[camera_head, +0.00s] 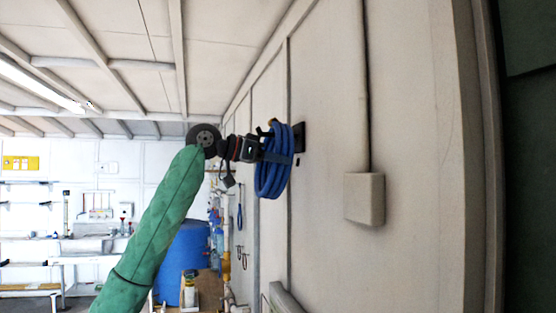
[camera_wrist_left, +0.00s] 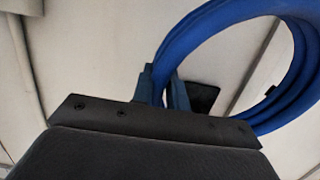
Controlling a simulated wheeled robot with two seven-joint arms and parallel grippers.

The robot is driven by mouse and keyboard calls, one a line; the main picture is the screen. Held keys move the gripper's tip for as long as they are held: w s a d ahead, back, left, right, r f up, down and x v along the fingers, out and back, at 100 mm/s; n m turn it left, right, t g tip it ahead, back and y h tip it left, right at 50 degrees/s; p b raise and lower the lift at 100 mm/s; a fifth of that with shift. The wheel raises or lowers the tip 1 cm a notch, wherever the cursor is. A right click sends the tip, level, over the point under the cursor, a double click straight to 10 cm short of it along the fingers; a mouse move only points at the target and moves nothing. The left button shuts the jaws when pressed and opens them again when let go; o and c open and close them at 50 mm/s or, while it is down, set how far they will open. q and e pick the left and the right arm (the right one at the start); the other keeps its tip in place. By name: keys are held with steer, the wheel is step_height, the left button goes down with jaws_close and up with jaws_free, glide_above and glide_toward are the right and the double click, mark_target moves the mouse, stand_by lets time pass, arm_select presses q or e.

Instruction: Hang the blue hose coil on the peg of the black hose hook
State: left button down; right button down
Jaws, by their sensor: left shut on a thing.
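The blue hose coil (camera_head: 271,172) hangs upright from my left gripper (camera_head: 277,157), close to the wall at the middle of the head view. My left gripper is shut on the coil; in the left wrist view its fingers (camera_wrist_left: 168,90) pinch one side of the coil (camera_wrist_left: 210,28). The black hose hook (camera_head: 299,137) is on the wall right behind the coil, partly covered by it. A dark part of the hook also shows behind the fingers in the left wrist view (camera_wrist_left: 203,97). The peg is hidden, so I cannot tell whether the coil is around it. My right gripper is not in view.
A grey wall box (camera_head: 364,198) with a vertical conduit (camera_head: 364,80) is on the wall to the right of the hook. A blue barrel (camera_head: 186,252) and shelves stand farther back at the left. The wall between hook and box is clear.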

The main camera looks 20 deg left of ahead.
arm_select(q)
steer(key=shift+d+f, duration=0.1)
steer(key=shift+f, duration=0.15)
